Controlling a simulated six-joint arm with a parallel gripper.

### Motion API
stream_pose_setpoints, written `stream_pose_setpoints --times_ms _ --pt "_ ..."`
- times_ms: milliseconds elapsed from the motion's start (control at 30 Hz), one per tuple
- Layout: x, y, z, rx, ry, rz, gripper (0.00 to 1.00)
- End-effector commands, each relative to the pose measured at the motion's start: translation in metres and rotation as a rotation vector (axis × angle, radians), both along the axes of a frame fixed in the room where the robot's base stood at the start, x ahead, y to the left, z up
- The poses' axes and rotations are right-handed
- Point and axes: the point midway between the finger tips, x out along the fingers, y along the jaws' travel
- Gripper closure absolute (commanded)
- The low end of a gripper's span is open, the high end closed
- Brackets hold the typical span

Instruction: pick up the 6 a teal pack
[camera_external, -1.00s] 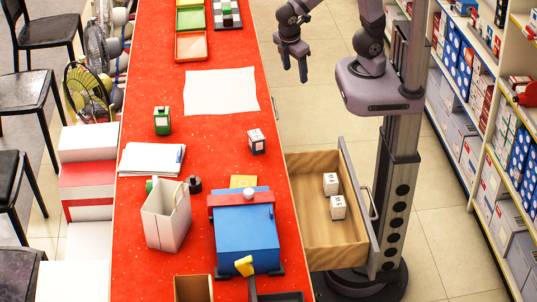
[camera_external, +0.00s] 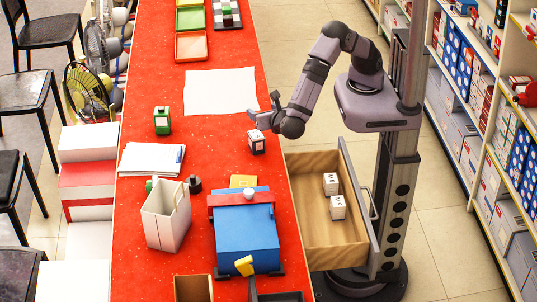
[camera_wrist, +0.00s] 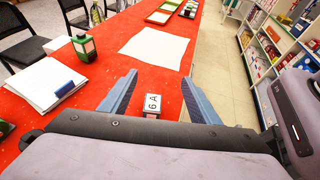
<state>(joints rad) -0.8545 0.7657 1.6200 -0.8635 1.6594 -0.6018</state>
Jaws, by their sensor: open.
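The 6 A pack (camera_external: 257,147) is a small box with a white top label and dark sides, standing on the red counter near its right edge. In the wrist view the pack (camera_wrist: 152,104) shows its "6 A" label between my two blue-grey fingers. My gripper (camera_external: 262,109) is open, just above and behind the pack in the external view, with nothing held. In the wrist view my gripper (camera_wrist: 158,79) has its fingers spread on either side of the pack. The pack's lower part is partly hidden by the gripper body there.
A green bottle-like pack (camera_external: 162,121) and a paper stack (camera_external: 152,160) stand left. A white sheet (camera_external: 220,91) lies behind. A white bag-like holder (camera_external: 166,216) and blue box (camera_external: 246,244) are in front. An open drawer (camera_external: 322,245) holds two white cubes (camera_external: 331,184).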

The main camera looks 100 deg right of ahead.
Motion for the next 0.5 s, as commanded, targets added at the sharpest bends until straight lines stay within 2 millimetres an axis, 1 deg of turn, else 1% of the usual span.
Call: stream_pose_setpoints --times_ms 33,233,300,400,500 --pt "-0.001 -0.001 -0.019 -0.005 0.006 0.000 0.44" --pt "-0.001 -0.001 -0.083 -0.002 0.004 -0.002 0.44" --pt "-0.001 -0.001 -0.099 0.000 0.001 -0.003 0.44" --pt "0.000 0.000 -0.114 0.002 0.000 -0.002 0.44" --pt "0.000 0.000 -0.121 0.002 -0.001 -0.003 0.44"
